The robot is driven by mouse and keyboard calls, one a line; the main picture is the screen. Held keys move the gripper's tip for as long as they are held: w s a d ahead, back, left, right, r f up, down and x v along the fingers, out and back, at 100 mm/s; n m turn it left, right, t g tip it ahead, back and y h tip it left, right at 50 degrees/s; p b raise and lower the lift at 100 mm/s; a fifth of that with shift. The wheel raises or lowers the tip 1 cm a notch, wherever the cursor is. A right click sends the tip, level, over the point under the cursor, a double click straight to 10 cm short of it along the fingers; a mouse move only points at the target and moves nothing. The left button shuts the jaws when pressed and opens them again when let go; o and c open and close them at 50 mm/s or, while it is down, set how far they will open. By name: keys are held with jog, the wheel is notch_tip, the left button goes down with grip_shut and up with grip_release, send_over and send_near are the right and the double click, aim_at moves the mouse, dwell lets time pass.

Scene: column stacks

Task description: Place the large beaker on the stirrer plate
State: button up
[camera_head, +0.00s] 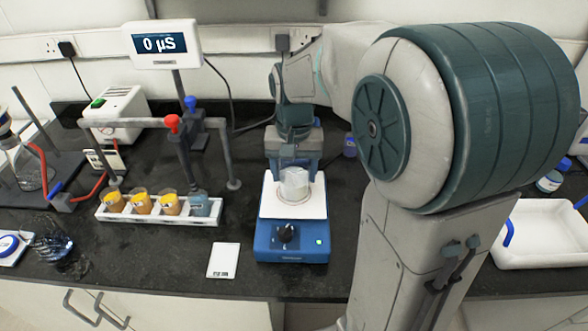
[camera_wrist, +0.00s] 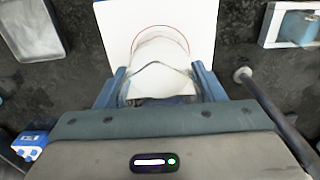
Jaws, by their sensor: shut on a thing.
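The large beaker (camera_head: 294,184) is clear glass with whitish contents, upright over the white top of the blue stirrer plate (camera_head: 291,240). It appears to rest on the plate or just above it; I cannot tell which. My gripper (camera_head: 292,168) is shut on the beaker from the back. In the wrist view, my gripper (camera_wrist: 160,88) has blue fingers on both sides of the beaker (camera_wrist: 160,70), whose rim shows over the white plate top (camera_wrist: 112,30). The ring marked on the plate shows around the beaker's far side.
Left of the stirrer, a white rack (camera_head: 160,214) holds several small cups beneath a grey stand (camera_head: 180,135) with a meter display (camera_head: 163,44). A white card (camera_head: 223,260) lies at the front. A white tray (camera_head: 540,262) stands at the right, partly behind my arm.

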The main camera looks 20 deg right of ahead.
jog(key=shift+f, duration=0.2)
jog(key=o, duration=1.1)
jog(key=shift+r, duration=0.15)
notch_tip(320, 180, up, 12)
jog(key=s+f+n+t, duration=0.1)
jog(key=s+f, duration=0.2)
jog(key=s, duration=0.1)
jog(key=s+f+n+t, duration=0.1)
jog(key=s+f, duration=0.3)
jog(key=s, duration=0.1)
jog(key=s+f+n+t, duration=0.1)
jog(key=s+f, duration=0.2)
jog(key=s, duration=0.2)
jog(key=shift+f+n, duration=0.3)
jog(key=shift+f, duration=0.1)
